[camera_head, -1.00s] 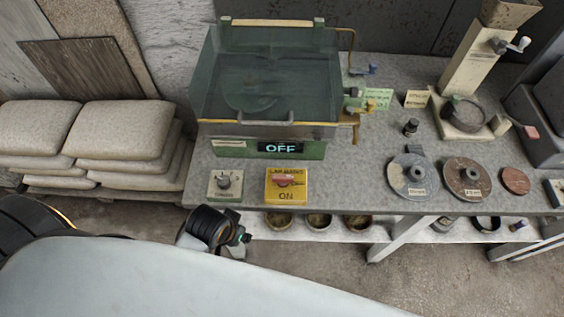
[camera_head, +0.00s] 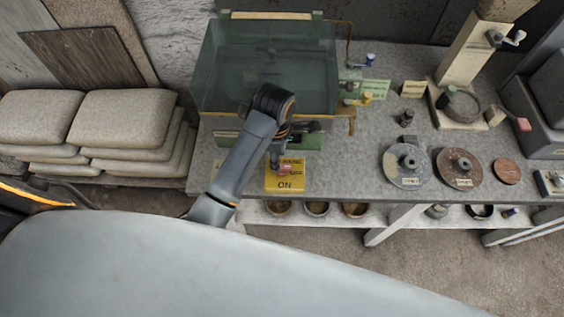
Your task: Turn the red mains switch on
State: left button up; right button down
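The yellow switch box (camera_head: 285,184) with an "ON" label sits at the front edge of the grey bench. Its red mains switch (camera_head: 291,169) is on top and partly covered by my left gripper (camera_head: 277,163). The switch's exact angle cannot be made out. My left arm reaches up from the lower left, and its gripper points down at the switch, at or just above it. Whether the fingers touch the switch or are open or shut cannot be told. The display on the green machine behind is hidden by my arm. My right gripper is not in view.
A green glass-sided machine (camera_head: 225,75) stands behind the switch. Two grey and brown discs (camera_head: 408,165) and a reddish round pad (camera_head: 507,171) lie to the right. Stacked sacks (camera_head: 125,125) stand left of the bench. The bench between the switch and the discs is clear.

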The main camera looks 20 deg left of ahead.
aim_at(282, 166)
pick_arm(q)
jog(key=shift+w+d+r+n, duration=0.15)
jog(key=shift+w+r+n, duration=0.05)
jog(key=shift+w+n, duration=0.2)
jog(key=shift+w+d+r+n, duration=0.15)
jog(key=shift+w+n, duration=0.1)
jog(key=shift+n, duration=0.25)
jog(key=shift+f, duration=0.2)
notch_tip(282, 166, down, 6)
jog(key=shift+r+p, duration=0.1)
jog(key=shift+p, duration=0.65)
jog(key=shift+f, duration=0.6)
grip_shut()
